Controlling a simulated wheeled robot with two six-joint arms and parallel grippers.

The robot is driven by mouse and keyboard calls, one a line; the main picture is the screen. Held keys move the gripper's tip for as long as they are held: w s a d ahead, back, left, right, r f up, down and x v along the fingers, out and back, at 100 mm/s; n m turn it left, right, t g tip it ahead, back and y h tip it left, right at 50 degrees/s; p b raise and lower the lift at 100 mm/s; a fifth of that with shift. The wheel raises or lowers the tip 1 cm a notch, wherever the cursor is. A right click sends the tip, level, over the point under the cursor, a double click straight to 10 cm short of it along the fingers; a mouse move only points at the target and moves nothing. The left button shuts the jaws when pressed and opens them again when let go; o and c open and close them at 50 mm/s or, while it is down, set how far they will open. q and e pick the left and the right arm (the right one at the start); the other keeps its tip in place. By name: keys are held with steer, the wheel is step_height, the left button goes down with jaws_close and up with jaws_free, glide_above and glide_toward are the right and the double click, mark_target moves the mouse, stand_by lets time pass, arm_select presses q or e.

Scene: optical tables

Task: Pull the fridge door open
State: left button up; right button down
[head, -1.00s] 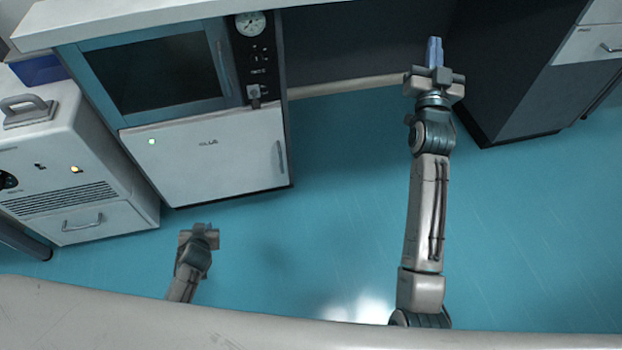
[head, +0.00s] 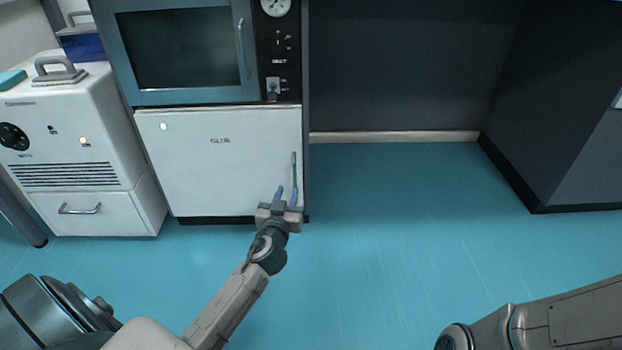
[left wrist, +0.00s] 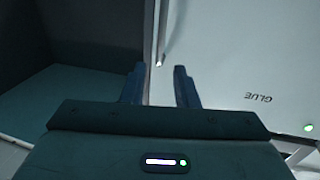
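The fridge is the low white cabinet with a white door (head: 215,160) marked with a short label, which reads GLUE in the left wrist view (left wrist: 258,97). Its slim vertical grey handle (head: 294,172) is near the door's right edge. The door looks closed. My left gripper (head: 286,194) is open at the lower end of the handle. In the left wrist view the two fingers (left wrist: 159,86) are apart, and the handle (left wrist: 162,45) shows beyond the gap between them; I cannot tell whether they touch it. My right gripper is out of view; only part of that arm shows at lower right.
A blue-framed oven (head: 180,50) sits above the fridge, beside a panel with a gauge (head: 275,7). A white machine with a drawer (head: 85,212) stands to the left. Teal floor (head: 400,200) is clear to the right, up to a dark cabinet (head: 565,130).

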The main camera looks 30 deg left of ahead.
mark_target(294, 172)
arm_select(q)
steer(key=b+x, duration=0.2)
steer(key=x, duration=0.8)
steer(key=shift+w+a, duration=0.2)
jaws_close()
